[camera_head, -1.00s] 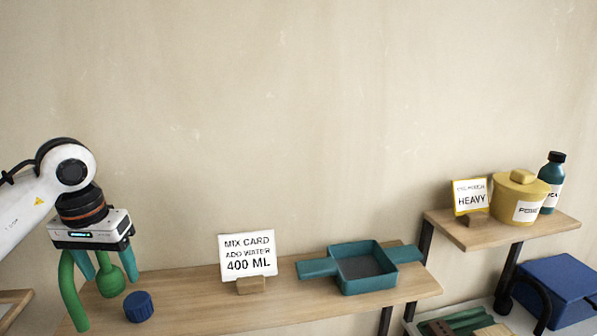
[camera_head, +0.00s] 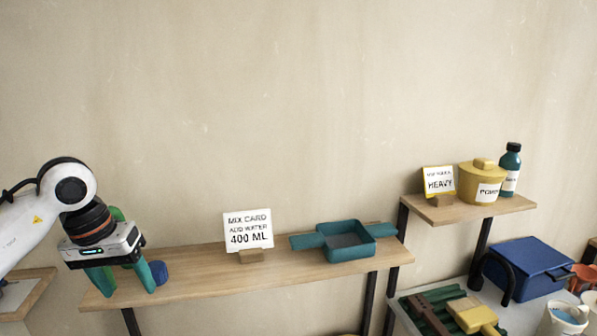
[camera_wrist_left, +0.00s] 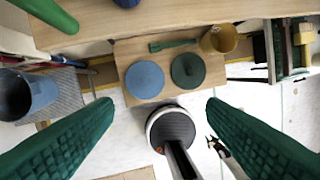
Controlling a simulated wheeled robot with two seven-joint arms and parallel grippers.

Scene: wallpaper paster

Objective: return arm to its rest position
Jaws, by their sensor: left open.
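My left gripper (camera_head: 126,284) is at the left end of the long wooden shelf in the head view, tilted, with its teal fingers apart and nothing between them. A green item (camera_head: 117,213) shows partly behind the gripper; the rest is hidden. A blue round cap or knob (camera_head: 159,271) sits on the shelf just beyond the right finger. In the left wrist view, the open fingers (camera_wrist_left: 160,108) frame a floor area, and a green rounded shape (camera_wrist_left: 50,12) shows at upper left. My right gripper is not in view.
The shelf (camera_head: 200,276) holds a mix card (camera_head: 247,229) and a teal tray (camera_head: 346,252). A higher shelf at right holds a yellow pot (camera_head: 482,194) and a bottle (camera_head: 511,170). The wrist view shows a blue bucket (camera_wrist_left: 25,94) and a board with blue and green discs (camera_wrist_left: 144,79).

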